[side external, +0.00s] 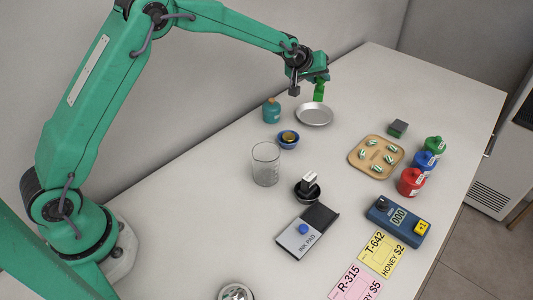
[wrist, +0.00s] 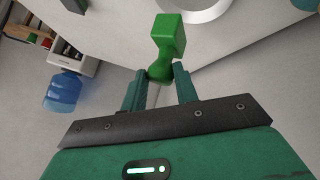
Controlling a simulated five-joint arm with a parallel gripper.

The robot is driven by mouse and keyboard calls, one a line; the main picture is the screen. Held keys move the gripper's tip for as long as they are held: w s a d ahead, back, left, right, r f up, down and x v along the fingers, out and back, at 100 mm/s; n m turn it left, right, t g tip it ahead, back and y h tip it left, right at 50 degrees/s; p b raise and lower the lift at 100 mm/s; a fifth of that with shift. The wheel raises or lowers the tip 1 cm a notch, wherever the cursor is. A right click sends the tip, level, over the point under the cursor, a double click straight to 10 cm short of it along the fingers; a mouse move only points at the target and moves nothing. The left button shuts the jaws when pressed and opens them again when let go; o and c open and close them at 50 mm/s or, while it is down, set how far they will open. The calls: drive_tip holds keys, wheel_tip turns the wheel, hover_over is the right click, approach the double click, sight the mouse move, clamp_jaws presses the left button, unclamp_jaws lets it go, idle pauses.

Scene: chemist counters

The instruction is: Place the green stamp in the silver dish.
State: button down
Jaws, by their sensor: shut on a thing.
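The green stamp (side external: 319,92) is held in my gripper (side external: 316,78), above the counter at the back. In the wrist view the green stamp (wrist: 168,38) sticks out beyond the fingertips of my gripper (wrist: 160,76), which are shut on its narrower end. The silver dish (side external: 314,115) is a round shallow dish on the counter, below the stamp in the side view. Part of the silver dish (wrist: 206,10) shows at the top of the wrist view, cut off by the frame edge. The stamp appears above the dish's far rim, apart from it.
A teal bottle (side external: 271,111) and a blue bowl (side external: 289,139) stand left of and nearer than the dish. A glass beaker (side external: 265,165), an ink pad (side external: 306,230) and a tan tray (side external: 375,156) lie nearer.

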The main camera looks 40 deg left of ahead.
sight(314, 98)
drive_tip(key=shift+w+a+f, duration=0.1)
drive_tip(key=shift+w+a, duration=0.15)
drive_tip(key=shift+a, duration=0.25)
drive_tip(key=shift+f, duration=4)
drive_tip(key=shift+f, duration=0.1)
drive_tip(key=c, duration=1.1)
unclamp_jaws()
drive_tip(key=shift+s+r, duration=0.45)
drive_tip(key=shift+r, duration=0.1)
drive_tip(key=shift+v, duration=5.4)
drive_tip(key=shift+s, duration=0.1)
